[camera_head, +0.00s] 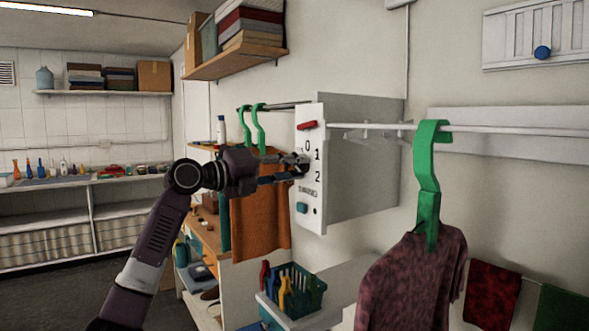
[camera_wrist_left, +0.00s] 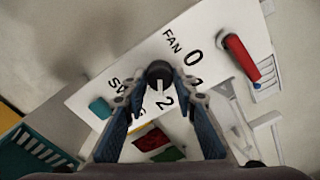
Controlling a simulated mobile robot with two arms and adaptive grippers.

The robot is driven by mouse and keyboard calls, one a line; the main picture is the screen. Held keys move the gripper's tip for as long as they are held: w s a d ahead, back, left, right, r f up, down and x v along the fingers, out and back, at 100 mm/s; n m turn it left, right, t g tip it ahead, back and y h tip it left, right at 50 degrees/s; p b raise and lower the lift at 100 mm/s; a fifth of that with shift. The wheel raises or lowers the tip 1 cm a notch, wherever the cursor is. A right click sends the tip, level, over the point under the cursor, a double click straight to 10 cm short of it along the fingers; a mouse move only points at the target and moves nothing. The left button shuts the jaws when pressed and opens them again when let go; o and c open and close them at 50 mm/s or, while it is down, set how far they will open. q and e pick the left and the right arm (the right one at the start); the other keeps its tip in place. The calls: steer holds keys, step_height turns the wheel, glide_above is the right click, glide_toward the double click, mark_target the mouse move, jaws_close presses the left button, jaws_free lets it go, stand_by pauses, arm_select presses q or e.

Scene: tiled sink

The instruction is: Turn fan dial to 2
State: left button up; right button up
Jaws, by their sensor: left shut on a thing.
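A white control panel (camera_head: 312,215) is fixed to the side of a box on the wall. It carries the marks 0, 1 and 2 and, in the left wrist view, the word FAN. The dark round fan dial (camera_wrist_left: 158,71) sits beside these numbers, with a pale line on it toward the 2 side; its exact setting is hard to tell. My left gripper (camera_head: 300,165) reaches the panel from the left. In the left wrist view its two fingers (camera_wrist_left: 158,84) are closed on either side of the dial. My right gripper is not in view.
A red lever (camera_head: 307,125) is above the dial and a teal switch (camera_head: 302,207) below it. A rail with green hangers (camera_head: 428,180) and a maroon garment (camera_head: 412,280) is at right. A teal basket (camera_head: 292,290) stands below the panel.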

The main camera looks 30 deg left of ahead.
arm_select(q)
steer(key=shift+f, duration=0.15)
steer(key=o, duration=1.1)
steer(key=v, duration=1.2)
